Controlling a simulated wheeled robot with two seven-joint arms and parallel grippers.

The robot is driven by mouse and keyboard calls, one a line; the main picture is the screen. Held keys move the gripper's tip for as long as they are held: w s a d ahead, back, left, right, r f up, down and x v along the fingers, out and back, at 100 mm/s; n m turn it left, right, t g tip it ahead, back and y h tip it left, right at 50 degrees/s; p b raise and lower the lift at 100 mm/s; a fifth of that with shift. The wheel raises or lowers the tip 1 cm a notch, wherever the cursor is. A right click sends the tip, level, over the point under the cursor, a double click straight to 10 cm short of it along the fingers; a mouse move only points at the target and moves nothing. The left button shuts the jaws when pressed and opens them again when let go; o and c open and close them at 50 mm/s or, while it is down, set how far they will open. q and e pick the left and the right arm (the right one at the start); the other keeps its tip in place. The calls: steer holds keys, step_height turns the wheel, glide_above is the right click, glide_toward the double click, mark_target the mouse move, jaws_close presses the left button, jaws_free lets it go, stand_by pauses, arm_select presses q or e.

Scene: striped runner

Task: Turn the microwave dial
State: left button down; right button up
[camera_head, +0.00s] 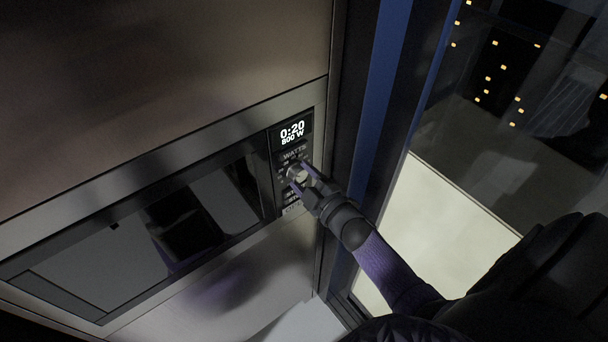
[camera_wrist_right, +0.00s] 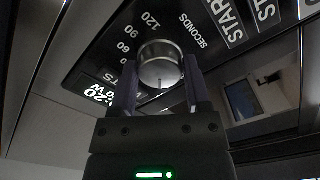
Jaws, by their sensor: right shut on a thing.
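The built-in microwave (camera_head: 190,209) has a dark glass door and a control strip at its right end. Its lit display (camera_head: 291,132) reads 0:20 and 800 W. The round silver dial (camera_head: 297,174) sits below the display, and it fills the middle of the right wrist view (camera_wrist_right: 160,66). My right gripper (camera_head: 304,178) has its two fingers on either side of the dial, shut on it; the wrist view also shows the gripper (camera_wrist_right: 158,88) gripping it. Numbers and the word SECONDS ring the dial. My left gripper is not in view.
A steel panel (camera_head: 150,80) surrounds the microwave above and below. A blue upright frame (camera_head: 382,90) and a glass pane stand just right of the control strip, close to my right arm. Printed START labels (camera_wrist_right: 222,17) lie beside the dial.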

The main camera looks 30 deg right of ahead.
steer(key=m, duration=0.4)
steer(key=shift+m+p, duration=0.3)
steer(key=shift+p, duration=0.1)
steer(key=shift+f+m, duration=0.1)
steer(key=shift+m, duration=2.1)
steer(key=o, duration=1.3)
steer(key=s, duration=0.6)
steer(key=s+p, duration=0.1)
steer(key=s, duration=0.3)
steer(key=shift+d, duration=0.35)
